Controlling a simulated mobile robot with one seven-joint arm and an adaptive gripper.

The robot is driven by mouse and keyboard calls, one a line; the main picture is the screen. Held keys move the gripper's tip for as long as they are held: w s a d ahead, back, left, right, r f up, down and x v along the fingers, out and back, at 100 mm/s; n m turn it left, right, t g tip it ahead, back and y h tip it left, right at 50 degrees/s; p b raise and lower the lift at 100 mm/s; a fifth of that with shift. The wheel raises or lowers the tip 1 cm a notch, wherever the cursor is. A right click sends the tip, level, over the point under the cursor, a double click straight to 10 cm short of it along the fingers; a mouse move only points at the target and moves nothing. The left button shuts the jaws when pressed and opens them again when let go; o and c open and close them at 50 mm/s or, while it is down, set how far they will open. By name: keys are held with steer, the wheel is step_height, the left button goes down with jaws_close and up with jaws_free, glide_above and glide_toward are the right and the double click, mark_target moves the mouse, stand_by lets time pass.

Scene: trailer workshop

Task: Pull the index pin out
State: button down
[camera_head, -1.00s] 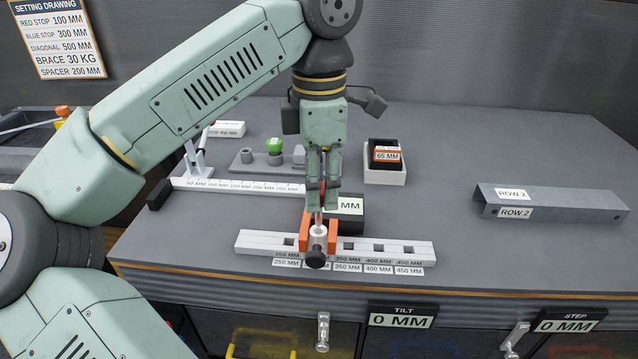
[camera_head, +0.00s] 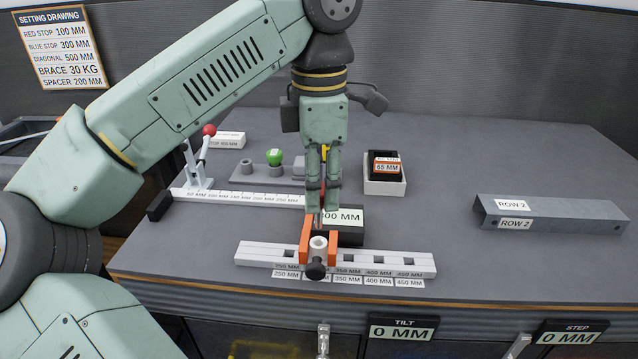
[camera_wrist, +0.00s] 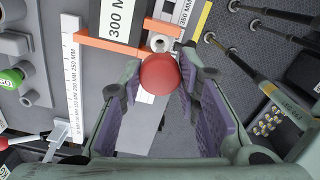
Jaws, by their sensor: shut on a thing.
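The index pin shows as a round red knob (camera_wrist: 160,73) between my fingers in the wrist view. My gripper (camera_head: 321,205) is shut on it, pointing down, above and slightly behind the orange slider (camera_head: 305,244) on the white slotted rail (camera_head: 265,255). The slider's white collar (camera_head: 318,242) shows an open dark bore in its top, also visible in the wrist view (camera_wrist: 160,43). A short thin length of pin seems to hang below my fingertips, apart from the collar. Most of its shaft is hidden by the knob and fingers. A black knob (camera_head: 316,270) sits at the slider's front.
A dark block labelled 300 MM (camera_head: 345,216) stands close behind the slider. A grey beam (camera_head: 550,213) lies at right, a white box (camera_head: 384,187) behind. A white scale with a red-knobbed lever (camera_head: 209,130) is at left. The bench between rail and beam is clear.

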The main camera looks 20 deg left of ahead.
steer(key=shift+r, duration=0.15)
steer(key=shift+r, duration=1.35)
